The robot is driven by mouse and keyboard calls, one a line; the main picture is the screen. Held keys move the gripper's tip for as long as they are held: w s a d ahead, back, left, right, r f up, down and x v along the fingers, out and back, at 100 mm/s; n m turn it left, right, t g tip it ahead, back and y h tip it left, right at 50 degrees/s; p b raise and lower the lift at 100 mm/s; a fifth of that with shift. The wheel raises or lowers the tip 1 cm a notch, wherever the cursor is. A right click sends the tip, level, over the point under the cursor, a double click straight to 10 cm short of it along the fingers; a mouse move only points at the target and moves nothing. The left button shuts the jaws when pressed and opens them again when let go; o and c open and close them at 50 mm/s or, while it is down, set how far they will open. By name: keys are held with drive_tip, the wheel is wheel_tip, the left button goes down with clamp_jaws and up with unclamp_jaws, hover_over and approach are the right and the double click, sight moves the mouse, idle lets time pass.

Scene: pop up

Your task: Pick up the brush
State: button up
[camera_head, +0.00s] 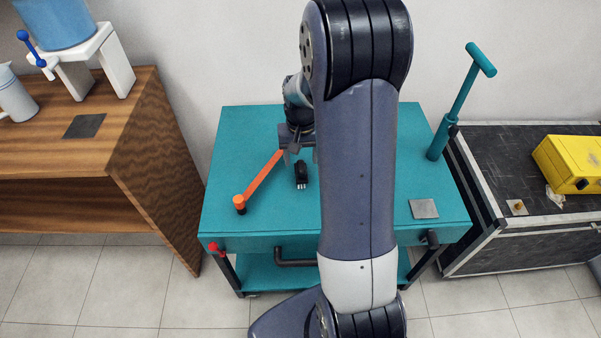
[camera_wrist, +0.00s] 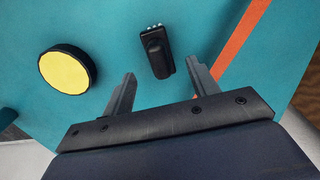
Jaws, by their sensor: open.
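A small black object with pale tips at one end, which looks like the brush (camera_head: 301,174), lies on the teal cart top (camera_head: 240,150). In the wrist view the brush (camera_wrist: 156,52) shows at upper middle, its pale tips pointing away from my gripper. My gripper (camera_wrist: 161,72) is open and empty. Its two fingers are spread, with the brush in line with the gap between them. In the head view my gripper (camera_head: 301,152) is just behind the brush, partly hidden by my arm. I cannot tell its exact height above the cart.
A long orange tool (camera_head: 262,180) lies left of the brush, close to one finger in the wrist view. A yellow disc with a black rim (camera_wrist: 67,68) is on the other side. A grey plate (camera_head: 423,208) and teal pump (camera_head: 440,140) are at the cart's right.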

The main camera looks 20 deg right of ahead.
sight(301, 165)
drive_tip(key=f, duration=0.5)
drive_tip(key=shift+s+a+f, duration=0.1)
drive_tip(key=shift+s+f, duration=0.15)
drive_tip(key=shift+c, duration=0.6)
drive_tip(key=c, duration=1)
drive_tip(key=shift+o, duration=0.2)
drive_tip(key=shift+r, duration=0.1)
wheel_tip(301, 165, up, 10)
drive_tip(key=o, duration=0.5)
drive_tip(key=shift+c, duration=0.2)
drive_tip(key=c, duration=0.4)
